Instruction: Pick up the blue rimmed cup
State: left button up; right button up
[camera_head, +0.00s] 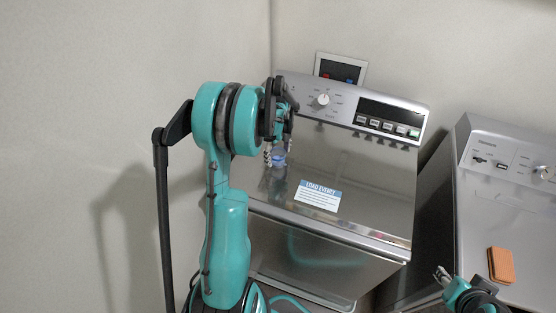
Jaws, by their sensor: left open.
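The blue rimmed cup (279,158) is small and stands on the closed lid of the washer (365,178), toward its left side. My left gripper (278,150) reaches over the lid with its fingers pointing down at the cup. It is open, and the cup shows between or just behind its fingertips; I cannot tell whether they touch it. The gripper's wrist hides part of the space above the cup. My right gripper (441,276) is low at the right, away from the cup, and its jaw opening is too small to read.
The washer's control panel (340,104) with a knob rises behind the lid. A blue and white label (318,195) lies on the lid. A second grey appliance (510,210) stands at the right with an orange-brown block (501,265) on it. The right part of the lid is clear.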

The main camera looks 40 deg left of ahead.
pick_arm(q)
jog(key=shift+f, duration=0.2)
jog(key=c, duration=1.2)
jog(key=shift+r, duration=0.1)
